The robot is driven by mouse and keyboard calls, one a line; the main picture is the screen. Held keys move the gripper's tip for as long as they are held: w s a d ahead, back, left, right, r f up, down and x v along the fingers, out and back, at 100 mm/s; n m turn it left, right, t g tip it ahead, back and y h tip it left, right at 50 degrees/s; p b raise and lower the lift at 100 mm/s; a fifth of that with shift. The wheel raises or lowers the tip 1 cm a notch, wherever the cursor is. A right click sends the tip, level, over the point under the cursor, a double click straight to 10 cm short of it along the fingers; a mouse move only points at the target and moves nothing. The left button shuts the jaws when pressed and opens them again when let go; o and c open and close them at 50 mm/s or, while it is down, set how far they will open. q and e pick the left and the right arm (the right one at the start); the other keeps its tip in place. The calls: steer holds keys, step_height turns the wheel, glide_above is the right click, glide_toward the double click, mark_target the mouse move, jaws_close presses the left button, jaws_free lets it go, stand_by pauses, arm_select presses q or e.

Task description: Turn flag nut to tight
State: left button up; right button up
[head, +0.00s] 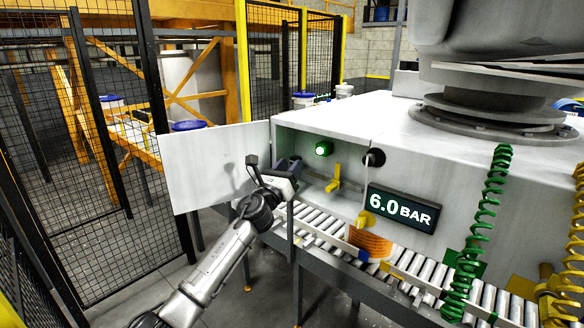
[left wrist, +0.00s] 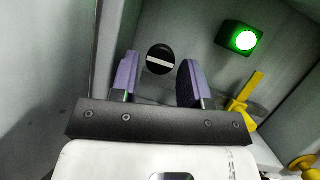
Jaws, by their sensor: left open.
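A yellow flag-shaped piece (head: 334,183), which looks like the flag nut, stands inside the open cabinet below a green lamp (head: 323,149). In the left wrist view the yellow piece (left wrist: 245,95) is tilted, to the right of my fingers and outside the gap between them. My left gripper (head: 288,167) is at the cabinet's left opening; its two purple fingers (left wrist: 158,66) are apart and empty. A black disc with a white bar (left wrist: 160,59) shows on the back wall behind the gap, and the gripper hides it in the head view. My right gripper is not in view.
The cabinet door (head: 220,168) is swung open to the left. A display reading 6.0 BAR (head: 403,209) and a second yellow handle (head: 364,220) are to the right. A roller conveyor (head: 415,283) runs below. Green coiled hose (head: 480,225) hangs at the right.

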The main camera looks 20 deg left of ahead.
arm_select(q)
steer(key=shift+w+d+r, duration=0.15)
steer(key=shift+w+r, duration=0.05)
steer(key=shift+w, duration=0.35)
steer(key=shift+c, duration=0.2)
steer(key=c, duration=0.6)
steer(key=shift+r+n+y+p, duration=0.2)
steer(key=shift+n+y+p, duration=0.1)
steer(key=shift+n+p, duration=0.4)
steer(key=n+y+p, duration=0.1)
steer(key=n+p, duration=0.1)
steer(key=n+y+p, duration=0.1)
steer(key=n+p, duration=0.1)
steer(key=shift+d+r+n+g+p, duration=0.1)
steer(key=shift+r+n+g+p, duration=0.05)
steer(key=shift+n+g+p, duration=0.25)
steer(key=shift+n+g+y+p, duration=0.4)
steer(key=shift+n+y+p, duration=0.5)
steer(key=shift+n+p, duration=0.65)
steer(key=shift+f, duration=0.2)
